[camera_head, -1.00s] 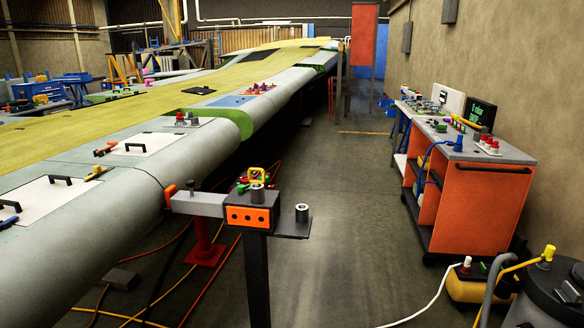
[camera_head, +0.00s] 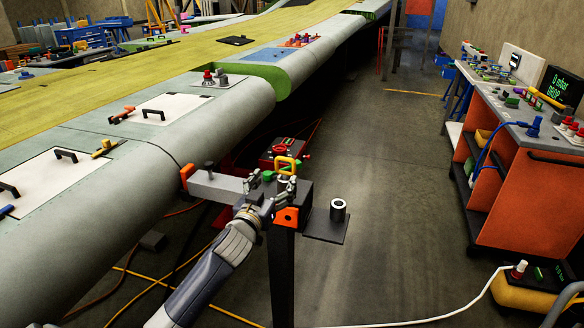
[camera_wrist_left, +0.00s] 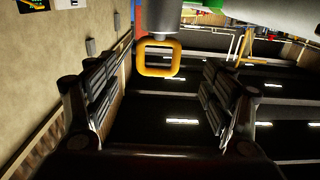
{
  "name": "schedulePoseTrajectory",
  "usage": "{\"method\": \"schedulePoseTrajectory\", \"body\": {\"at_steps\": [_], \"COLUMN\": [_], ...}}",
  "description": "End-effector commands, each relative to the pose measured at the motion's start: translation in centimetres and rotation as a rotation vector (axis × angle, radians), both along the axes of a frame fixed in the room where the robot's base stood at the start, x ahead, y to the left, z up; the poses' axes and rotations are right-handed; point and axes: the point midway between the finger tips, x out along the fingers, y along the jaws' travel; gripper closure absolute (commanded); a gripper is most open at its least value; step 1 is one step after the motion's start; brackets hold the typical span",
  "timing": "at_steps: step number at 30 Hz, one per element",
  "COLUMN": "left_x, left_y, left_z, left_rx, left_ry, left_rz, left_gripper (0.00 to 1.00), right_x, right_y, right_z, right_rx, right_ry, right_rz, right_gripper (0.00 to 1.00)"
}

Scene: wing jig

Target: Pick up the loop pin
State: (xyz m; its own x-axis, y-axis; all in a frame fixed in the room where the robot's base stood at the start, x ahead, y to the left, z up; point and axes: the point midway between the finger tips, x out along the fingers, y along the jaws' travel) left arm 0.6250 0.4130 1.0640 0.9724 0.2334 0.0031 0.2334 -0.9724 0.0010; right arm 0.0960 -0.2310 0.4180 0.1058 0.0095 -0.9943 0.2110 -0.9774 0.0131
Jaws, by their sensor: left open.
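The loop pin is a yellow-orange square loop (camera_head: 287,158) standing on top of a dark post bracket with an orange front plate (camera_head: 287,216). In the left wrist view the loop (camera_wrist_left: 158,72) is joined to a grey cylinder (camera_wrist_left: 158,22) and lies ahead of the fingers, in the gap between them. My left gripper (camera_head: 270,184) is open at the near left side of the bracket, close to the loop. Its two fingers (camera_wrist_left: 160,100) are wide apart in the wrist view, with nothing held. The arm partly hides the bracket. My right gripper is not in view.
A light grey arm (camera_head: 217,187) links the bracket to the wing edge.

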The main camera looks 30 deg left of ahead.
Motion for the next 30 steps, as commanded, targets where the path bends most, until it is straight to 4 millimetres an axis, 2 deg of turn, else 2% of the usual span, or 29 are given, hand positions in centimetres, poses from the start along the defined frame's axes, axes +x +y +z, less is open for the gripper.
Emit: {"method": "schedulePoseTrajectory", "body": {"at_steps": [3,6,10,13,18,24,30], "left_x": [1.7,2.6,3.2,3.7,5.8,7.7,8.2], "left_y": [0.4,0.6,0.8,0.9,1.2,1.6,1.7], "left_z": [0.2,0.1,0.1,0.3,0.8,0.6,0.5], "left_rx": [0.0,0.0,0.001,0.001,0.001,0.001,0.001], "left_ry": [0.0,0.0,0.0,0.001,0.001,0.001,0.001], "left_rz": [0.001,0.0,0.001,0.001,0.002,0.001,0.0], "left_gripper": [0.25,0.25,0.25,0.25,0.25,0.25,0.25], "right_x": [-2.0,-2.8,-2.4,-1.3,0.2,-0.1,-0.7], "right_y": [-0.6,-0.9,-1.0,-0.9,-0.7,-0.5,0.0], "right_z": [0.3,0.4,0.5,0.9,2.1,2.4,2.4], "right_rx": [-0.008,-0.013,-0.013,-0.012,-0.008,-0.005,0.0], "right_ry": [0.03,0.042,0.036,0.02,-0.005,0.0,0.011], "right_rz": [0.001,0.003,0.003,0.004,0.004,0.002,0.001], "right_gripper": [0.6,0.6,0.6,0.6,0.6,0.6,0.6]}}
